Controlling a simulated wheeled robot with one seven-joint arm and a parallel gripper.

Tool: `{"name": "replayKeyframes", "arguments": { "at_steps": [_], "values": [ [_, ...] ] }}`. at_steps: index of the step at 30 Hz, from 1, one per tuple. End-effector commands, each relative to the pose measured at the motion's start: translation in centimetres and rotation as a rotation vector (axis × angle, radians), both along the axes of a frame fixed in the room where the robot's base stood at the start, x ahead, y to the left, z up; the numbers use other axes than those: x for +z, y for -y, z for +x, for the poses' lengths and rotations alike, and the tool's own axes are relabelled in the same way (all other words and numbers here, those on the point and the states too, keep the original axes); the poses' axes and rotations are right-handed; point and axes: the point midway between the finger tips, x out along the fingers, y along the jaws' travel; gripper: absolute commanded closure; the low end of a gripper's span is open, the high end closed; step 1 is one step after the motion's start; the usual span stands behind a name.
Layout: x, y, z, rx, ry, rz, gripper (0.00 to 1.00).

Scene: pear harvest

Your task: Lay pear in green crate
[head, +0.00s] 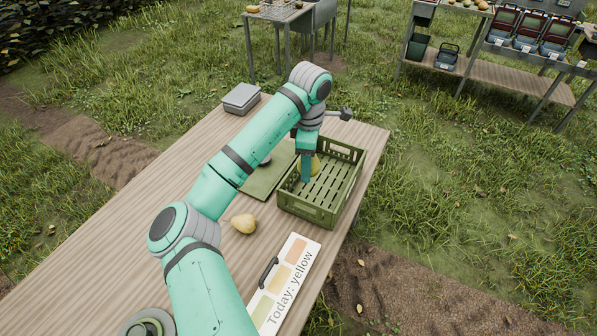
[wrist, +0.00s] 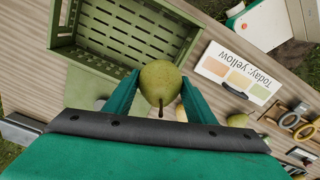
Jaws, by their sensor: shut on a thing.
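In the wrist view a yellow-green pear (wrist: 160,82) sits between the two fingers of my gripper (wrist: 158,92), which is shut on it. In the head view the held pear (head: 315,166) shows partly behind my gripper (head: 307,172), over the left part of the green crate (head: 308,211). The crate stands on the wooden table and its slatted floor looks bare. The crate also shows in the wrist view (wrist: 95,66), above and left of the pear. I cannot tell whether the pear touches the crate.
Another yellow pear (head: 244,224) lies on the table, left of the crate. A sign reading "Today: yellow" (head: 290,275) lies in front of the crate. A green mat (head: 262,183) lies left of it, and a grey box (head: 241,98) sits at the table's far end.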

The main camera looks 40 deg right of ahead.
Motion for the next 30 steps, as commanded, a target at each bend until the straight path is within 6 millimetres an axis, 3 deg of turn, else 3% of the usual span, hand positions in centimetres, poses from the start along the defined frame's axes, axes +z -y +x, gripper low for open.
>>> {"name": "replayKeyframes", "arguments": {
  "at_steps": [18, 30],
  "values": [
    [-1.9, 8.5, 3.7, 0.003, 0.000, -0.001, 0.77],
    [-2.1, 9.7, 3.9, -0.002, 0.001, -0.001, 0.77]
  ]
}}
